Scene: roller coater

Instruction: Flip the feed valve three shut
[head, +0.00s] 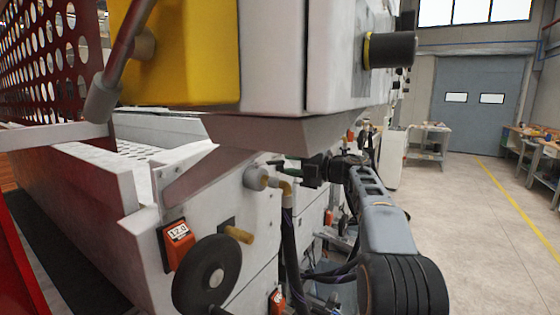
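A pipe fitting with a pale round collar (256,178) and a brass elbow (286,188) sticks out of the machine's white side panel. A dark hose drops from the elbow. A small dark green piece, possibly a valve lever (278,162), shows just above the fitting, at the tip of my gripper. My gripper (300,169) is dark, small in view and points left, beside and slightly behind the elbow. I cannot tell whether its fingers are open or touch the green piece. No label marks which valve is number three.
A black handwheel (207,275), an orange counter reading about 12.0 (177,243) and a brass stub (238,234) are on the near panel. A white and yellow housing (270,55) overhangs above. Hoses hang below my gripper. Open floor (470,220) lies to the right.

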